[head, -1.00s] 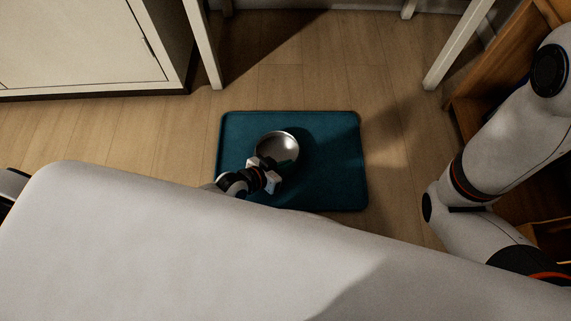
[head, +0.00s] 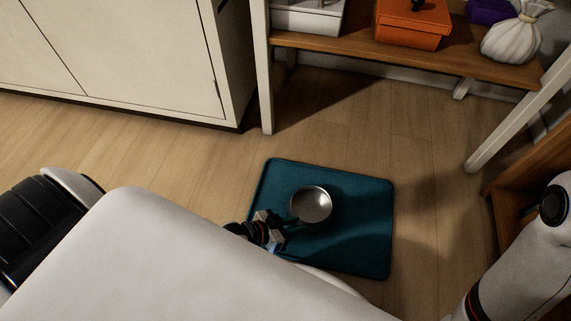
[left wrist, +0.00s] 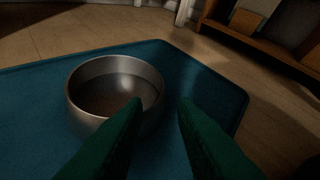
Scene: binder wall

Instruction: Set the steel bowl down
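The steel bowl (head: 311,205) sits upright on the teal mat (head: 355,255) on the floor, and it looks empty. In the left wrist view the bowl (left wrist: 112,75) is just ahead and to the left, with the mat (left wrist: 205,78) around it. My left gripper (head: 287,222) is at the bowl's near left side. In the left wrist view its two green fingers (left wrist: 161,106) are apart with nothing between them; the left finger covers part of the bowl's near wall. Whether that finger touches the bowl I cannot tell. My right gripper is out of view.
A white cabinet (head: 130,55) stands at the back left. A wooden shelf (head: 345,52) at the back holds an orange box (head: 410,25) and a white sack (head: 515,38). A wooden unit (head: 515,190) stands at the right. The floor around the mat is clear.

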